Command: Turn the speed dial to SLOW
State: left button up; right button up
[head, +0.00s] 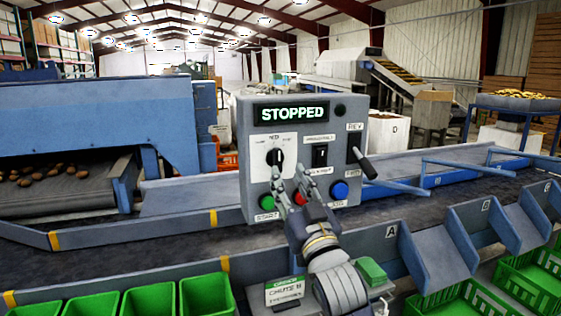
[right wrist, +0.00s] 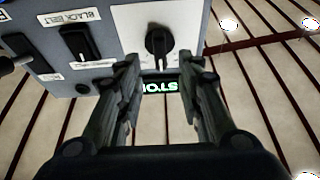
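The speed dial (head: 274,157) is a black knob on a white plate at the upper left of the grey control box (head: 251,113). It also shows in the right wrist view (right wrist: 158,42), just beyond the fingertips. Its scale words are too small to read surely. The display (head: 292,112) reads STOPPED. My right gripper (head: 289,180) is in front of the box, just below the dial in the head view. Its fingers are apart with nothing between them in the right wrist view (right wrist: 163,78). Contact with the dial is not visible. My left gripper is not in view.
A black switch (head: 320,155), a REV lever (head: 361,162), a green button (head: 266,202), a red button and a blue button (head: 340,190) share the box. A dark conveyor belt (head: 130,235) runs below. Green crates (head: 206,295) stand in front. Potatoes (head: 45,174) lie at left.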

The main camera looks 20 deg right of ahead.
aim_at(279, 162)
jog(key=p+x, duration=0.1)
jog(key=x, duration=0.4)
jog(key=shift+w, duration=0.4)
jog(key=shift+c, duration=0.3)
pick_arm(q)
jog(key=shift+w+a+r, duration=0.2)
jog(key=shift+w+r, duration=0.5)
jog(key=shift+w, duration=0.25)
pick_arm(e)
grip_shut()
